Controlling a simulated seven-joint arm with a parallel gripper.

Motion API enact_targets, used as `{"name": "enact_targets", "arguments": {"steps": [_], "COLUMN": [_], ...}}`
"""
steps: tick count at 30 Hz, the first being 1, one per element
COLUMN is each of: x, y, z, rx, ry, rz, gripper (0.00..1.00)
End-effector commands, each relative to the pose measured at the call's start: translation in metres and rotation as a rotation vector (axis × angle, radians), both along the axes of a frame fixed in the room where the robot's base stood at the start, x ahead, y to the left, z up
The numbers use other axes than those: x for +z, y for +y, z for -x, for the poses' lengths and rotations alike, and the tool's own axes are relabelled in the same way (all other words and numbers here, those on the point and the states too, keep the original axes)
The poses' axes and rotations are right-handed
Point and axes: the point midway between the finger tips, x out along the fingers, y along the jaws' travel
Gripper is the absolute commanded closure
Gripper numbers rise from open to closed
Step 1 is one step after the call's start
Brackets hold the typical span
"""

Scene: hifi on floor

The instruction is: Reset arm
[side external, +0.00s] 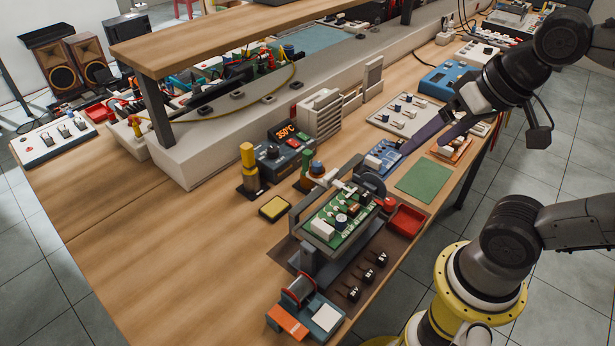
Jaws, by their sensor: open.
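My arm reaches in from the right edge. My gripper (437,125) hangs over the right side of the workbench (140,250), above the area between a grey panel of knobs and a small blue circuit board. It is open, and I see nothing held in it. Its fingertips are small and partly merge with the things behind them. A green circuit board (340,218) sits in a metal holder at the front middle of the bench, well apart from my gripper.
A red tray (407,220) and a green mat (424,182) lie near the bench's right edge. A station with a red "350°C" display (285,131) stands mid-bench. A raised wooden shelf (230,35) runs along the back. The bench's front left is clear.

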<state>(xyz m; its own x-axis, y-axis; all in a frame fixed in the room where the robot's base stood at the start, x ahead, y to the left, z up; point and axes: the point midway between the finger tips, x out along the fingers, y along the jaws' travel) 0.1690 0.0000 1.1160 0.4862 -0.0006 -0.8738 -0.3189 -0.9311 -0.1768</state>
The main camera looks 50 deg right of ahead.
Motion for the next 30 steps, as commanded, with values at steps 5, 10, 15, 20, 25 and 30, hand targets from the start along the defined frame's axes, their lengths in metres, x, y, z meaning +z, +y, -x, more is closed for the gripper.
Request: {"name": "enact_targets", "arguments": {"steps": [5, 10, 15, 20, 25, 30], "x": [-0.027, -0.025, -0.024, -0.024, -0.024, -0.024], "y": [0.0, 0.0, 0.0, 0.0, 0.0, 0.0], "z": [0.009, 0.006, 0.005, 0.005, 0.005, 0.005], "rx": [0.221, 0.319, 0.331, 0.33, 0.328, 0.328], "ry": [0.031, 0.015, 0.016, 0.016, 0.016, 0.016], "rz": [0.118, 0.175, 0.18, 0.179, 0.179, 0.179], "gripper": [0.0, 0.0, 0.0, 0.0, 0.0, 0.0]}}
